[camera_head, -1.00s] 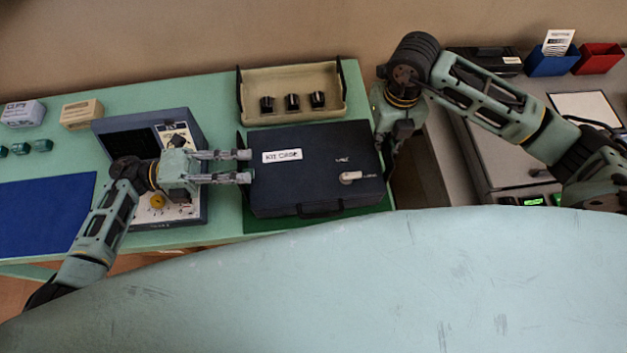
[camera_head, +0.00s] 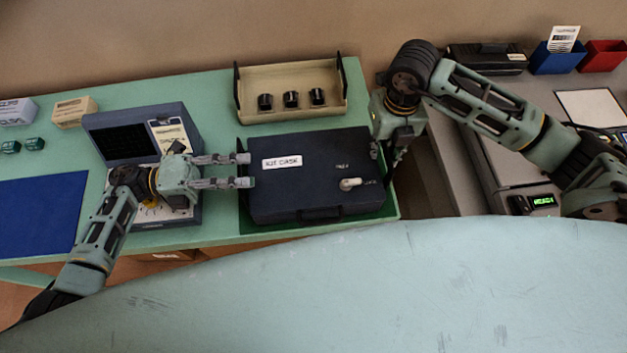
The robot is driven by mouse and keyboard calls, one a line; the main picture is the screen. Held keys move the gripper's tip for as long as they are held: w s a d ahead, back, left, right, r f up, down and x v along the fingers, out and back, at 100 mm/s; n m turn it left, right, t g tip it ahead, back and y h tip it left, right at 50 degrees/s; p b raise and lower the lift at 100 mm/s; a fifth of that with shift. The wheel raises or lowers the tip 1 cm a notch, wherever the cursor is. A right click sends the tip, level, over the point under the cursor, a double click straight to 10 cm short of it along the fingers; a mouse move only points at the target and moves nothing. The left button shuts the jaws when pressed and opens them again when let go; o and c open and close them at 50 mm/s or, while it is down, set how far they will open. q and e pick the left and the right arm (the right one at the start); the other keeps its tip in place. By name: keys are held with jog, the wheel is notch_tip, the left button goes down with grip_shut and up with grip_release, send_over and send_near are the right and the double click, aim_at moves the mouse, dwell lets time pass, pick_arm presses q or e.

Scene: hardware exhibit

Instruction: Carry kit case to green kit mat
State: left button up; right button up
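The dark blue kit case (camera_head: 310,195), with a white label and a pale latch knob, lies flat over the green kit mat (camera_head: 389,214), whose rim shows at the right and front. I cannot tell if the case rests on it or is just above. My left gripper (camera_head: 250,171) points right, its two fingers spread apart, tips at the case's left edge; no object shows between them. My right gripper (camera_head: 391,165) points down at the case's right edge. Its fingertips are mostly hidden, so its grip is unclear.
A beige tray (camera_head: 243,105) with three black knobs stands behind the case. An oscilloscope-like instrument (camera_head: 120,145) stands left, partly behind my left gripper. A blue mat (camera_head: 35,215) lies at far left. A grey bench (camera_head: 515,160) with blue and red bins is right, beyond a gap.

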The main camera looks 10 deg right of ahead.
pick_arm(q)
jog(key=shift+a, duration=0.1)
jog(key=a, duration=0.3)
jog(key=w+a, duration=0.1)
jog(key=a, duration=0.3)
jog(key=w+a, duration=0.1)
jog(key=a, duration=0.3)
jog(key=shift+a, duration=0.2)
jog(key=shift+w+a, duration=0.1)
pick_arm(e)
jog(key=shift+w+r, duration=0.1)
jog(key=shift+r, duration=0.15)
notch_tip(320, 180, up, 12)
jog(key=shift+f, duration=0.25)
